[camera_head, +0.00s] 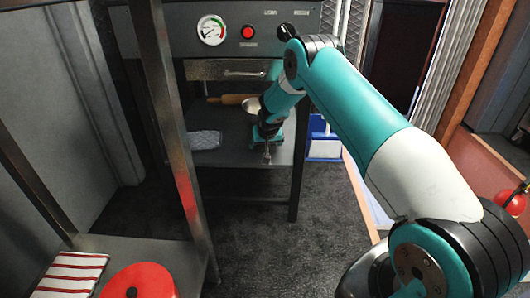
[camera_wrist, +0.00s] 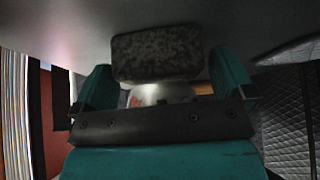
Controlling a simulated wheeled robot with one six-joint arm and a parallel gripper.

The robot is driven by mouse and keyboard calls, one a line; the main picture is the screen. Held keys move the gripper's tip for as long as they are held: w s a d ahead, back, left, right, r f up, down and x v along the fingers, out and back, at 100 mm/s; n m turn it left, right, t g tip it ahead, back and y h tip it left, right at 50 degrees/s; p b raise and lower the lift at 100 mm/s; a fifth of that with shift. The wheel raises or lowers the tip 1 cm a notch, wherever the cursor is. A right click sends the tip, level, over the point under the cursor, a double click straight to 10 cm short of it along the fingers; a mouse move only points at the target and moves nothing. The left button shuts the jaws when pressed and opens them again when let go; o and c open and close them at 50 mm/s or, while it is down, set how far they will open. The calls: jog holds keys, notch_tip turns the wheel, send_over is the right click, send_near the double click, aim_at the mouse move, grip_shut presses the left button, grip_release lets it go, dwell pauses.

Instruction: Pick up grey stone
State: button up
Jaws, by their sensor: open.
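The grey stone (camera_wrist: 157,52) is a dark, speckled block with rounded edges. In the wrist view it shows at the upper middle, just beyond and between the two teal fingers of my gripper (camera_wrist: 163,76). The fingers are spread, with a gap showing on either side of the stone, and nothing is clamped. In the head view my gripper (camera_head: 270,133) is low over the right part of the grey counter shelf (camera_head: 228,157). I cannot make out the stone there; my gripper and wrist appear to cover it.
A pale bowl (camera_head: 252,109) stands close behind my gripper, with a wooden rolling pin (camera_head: 228,99) beside it. A folded blue-grey cloth (camera_head: 204,140) lies to the left. A rack post (camera_head: 172,120) stands nearer on the left. A blue-and-white container (camera_head: 323,146) is right of the counter leg.

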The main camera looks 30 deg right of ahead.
jog(key=shift+w+d+f, duration=0.1)
jog(key=shift+w+f, duration=0.15)
jog(key=shift+f, duration=0.1)
jog(key=shift+c, duration=0.2)
jog(key=shift+r, duration=0.1)
jog(key=c, duration=0.8)
jog(key=shift+c, duration=0.2)
jog(key=shift+r, duration=0.1)
jog(key=shift+r+p, duration=0.25)
jog(key=shift+p, duration=0.05)
jog(key=s+p, duration=0.1)
jog(key=s+a+r+p, duration=0.1)
jog(key=s+p, duration=0.1)
jog(key=s, duration=0.1)
jog(key=shift+s+a+r, duration=0.1)
jog(key=shift+a+r, duration=0.1)
jog(key=shift+a, duration=0.2)
jog(key=s+a+p, duration=0.4)
jog(key=s+a, duration=0.1)
jog(key=s, duration=0.7)
jog(key=shift+s+f, duration=0.2)
jog(key=shift+f, duration=0.15)
